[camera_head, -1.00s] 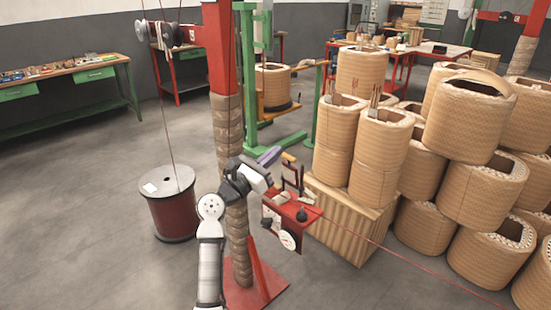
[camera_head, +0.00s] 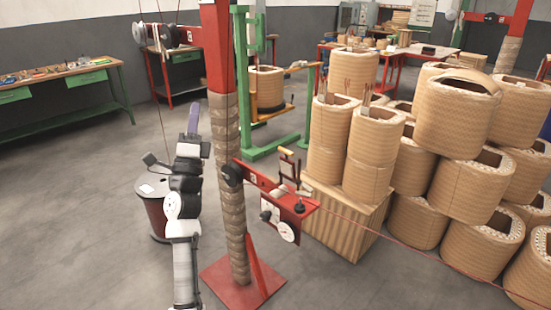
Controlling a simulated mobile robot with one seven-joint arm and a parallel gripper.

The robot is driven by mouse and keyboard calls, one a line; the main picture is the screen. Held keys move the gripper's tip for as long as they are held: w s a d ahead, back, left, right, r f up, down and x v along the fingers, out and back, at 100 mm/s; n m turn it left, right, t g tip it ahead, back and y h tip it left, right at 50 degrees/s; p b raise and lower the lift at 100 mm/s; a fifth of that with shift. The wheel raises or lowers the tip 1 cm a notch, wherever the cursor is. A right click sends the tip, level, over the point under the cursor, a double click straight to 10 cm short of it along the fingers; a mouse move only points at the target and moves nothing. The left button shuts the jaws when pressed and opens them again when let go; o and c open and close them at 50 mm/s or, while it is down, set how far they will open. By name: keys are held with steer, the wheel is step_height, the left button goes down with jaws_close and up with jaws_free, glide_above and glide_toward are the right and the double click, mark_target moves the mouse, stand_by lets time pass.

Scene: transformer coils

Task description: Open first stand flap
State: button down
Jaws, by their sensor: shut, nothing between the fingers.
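A red stand (camera_head: 216,60) with a column wrapped in tan padding rises left of the middle. A red bracket (camera_head: 262,184) juts right from it and carries a small upright fixture (camera_head: 289,166), a black knob (camera_head: 299,207) and a white round dial (camera_head: 286,231). I cannot tell which of these parts is the flap or whether it is open. My gripper (camera_head: 194,118), with a purple end pointing up, is left of the column and apart from the bracket. It is shut and empty.
A dark red spool (camera_head: 154,215) stands partly behind my arm. Tan coils (camera_head: 372,155) sit on a wooden crate (camera_head: 345,225) at right, with more stacked beyond. A thin red line runs from the bracket to the right. The floor at left is clear.

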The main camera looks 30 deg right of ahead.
steer(key=w+a+f+n+t+y, duration=0.25)
steer(key=a+n+y, duration=0.25)
steer(key=n+y, duration=0.5)
steer(key=n+g+h+b, duration=0.2)
steer(key=n+g+h, duration=0.3)
steer(key=g+h, duration=1.1)
glide_toward(284, 152)
steer(key=d+r+g+y+p, duration=0.1)
steer(key=w+d+r+g+y+p, duration=0.1)
steer(key=r+y+p, duration=0.1)
steer(key=w+d+r+g+y+p, duration=0.1)
steer(key=d+r+g, duration=0.1)
steer(key=shift+w+d+p, duration=0.15)
steer(key=shift+p, duration=0.15)
steer(key=shift+w+d+f, duration=0.15)
steer(key=shift+d, duration=0.3)
